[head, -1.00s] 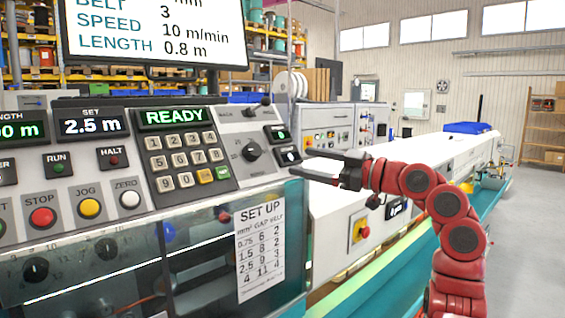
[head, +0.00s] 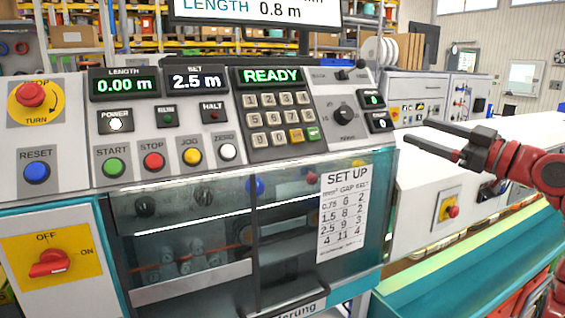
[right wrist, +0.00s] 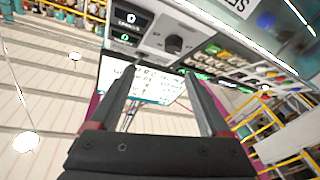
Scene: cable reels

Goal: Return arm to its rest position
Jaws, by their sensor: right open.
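My right gripper (head: 447,143) is open and empty at the right of the head view. It hangs in the air to the right of the control panel (head: 205,165), apart from it, with its fingers pointing left. My red right arm (head: 540,168) comes in from the right edge. In the right wrist view the two dark fingers (right wrist: 158,95) stand apart with nothing between them, and the panel's black knob (right wrist: 174,44) shows beyond them. My left gripper is not in view.
The machine's panel carries a keypad (head: 278,122), several coloured buttons and a knob (head: 345,114). The display reads READY (head: 271,76). A clear cover with a SET UP sheet (head: 342,212) is below. A white machine housing (head: 440,190) stands behind my right gripper.

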